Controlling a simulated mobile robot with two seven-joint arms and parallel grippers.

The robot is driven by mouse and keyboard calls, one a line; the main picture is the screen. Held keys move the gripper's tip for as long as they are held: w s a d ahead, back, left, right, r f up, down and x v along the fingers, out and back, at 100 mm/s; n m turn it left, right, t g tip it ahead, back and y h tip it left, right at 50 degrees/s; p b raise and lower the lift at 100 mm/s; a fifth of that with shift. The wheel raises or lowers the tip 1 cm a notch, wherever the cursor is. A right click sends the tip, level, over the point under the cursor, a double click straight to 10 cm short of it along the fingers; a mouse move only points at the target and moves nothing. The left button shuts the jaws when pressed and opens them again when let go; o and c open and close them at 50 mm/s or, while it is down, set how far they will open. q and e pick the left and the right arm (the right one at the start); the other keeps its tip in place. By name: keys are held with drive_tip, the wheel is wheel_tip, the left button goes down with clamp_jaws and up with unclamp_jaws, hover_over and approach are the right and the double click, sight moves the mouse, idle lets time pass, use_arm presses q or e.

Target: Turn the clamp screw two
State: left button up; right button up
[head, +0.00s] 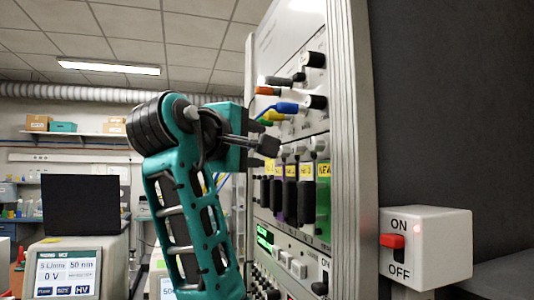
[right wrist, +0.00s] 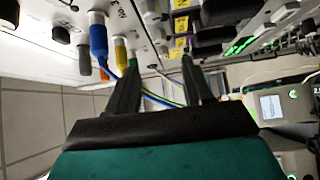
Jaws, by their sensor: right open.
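I cannot tell which one is number two. My right gripper (head: 268,145) is at the panel, beside this row and just below the coloured plugs; it hides part of the row. Contact with a screw cannot be told. My left gripper is out of view.
Blue (head: 288,108), yellow (head: 274,115) and orange (head: 266,90) plugs with cables stick out close above my right gripper. A white ON/OFF box (head: 428,248) with a red switch stands at the right. A bench instrument (head: 68,268) is at the left.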

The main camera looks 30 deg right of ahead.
drive_tip(key=v, duration=0.2)
drive_tip(key=shift+s+a, duration=0.15)
drive_tip(key=shift+a, duration=0.1)
idle(0.4)
